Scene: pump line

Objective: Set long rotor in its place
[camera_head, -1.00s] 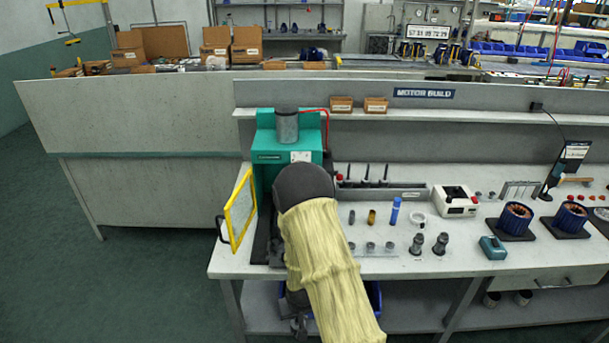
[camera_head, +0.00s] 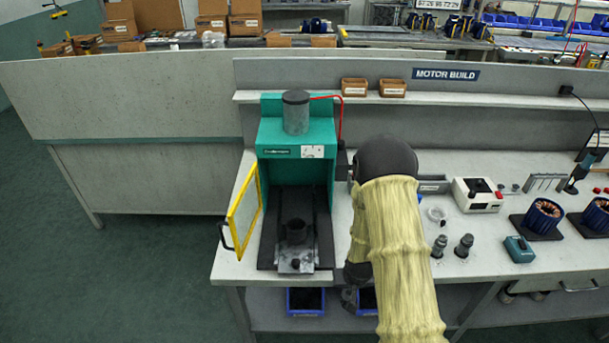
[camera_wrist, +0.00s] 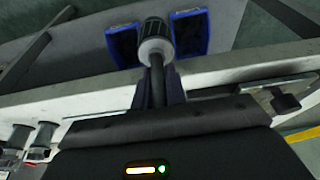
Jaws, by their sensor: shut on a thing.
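In the wrist view my gripper (camera_wrist: 172,84) is shut on the dark shaft of a rotor (camera_wrist: 155,46), whose ribbed metal head sticks out past the fingers. The rotor is over the bench's front edge, above the blue bins. In the head view my arm hides most of the gripper and the rotor. The green press (camera_head: 294,135) stands left of my arm, its yellow-framed guard (camera_head: 243,215) swung open. A dark cup-shaped holder (camera_head: 297,231) sits on the press's base plate, with nothing seen standing in it. Two shorter-looking rotors (camera_head: 464,246) stand on the bench to the right.
Blue bins (camera_head: 305,301) sit below the bench front. A white device (camera_head: 477,195), a teal box (camera_head: 519,249) and wound stators (camera_head: 542,218) are to the right. A shelf with small cartons (camera_head: 354,87) runs behind. My arm hides part of the mid bench.

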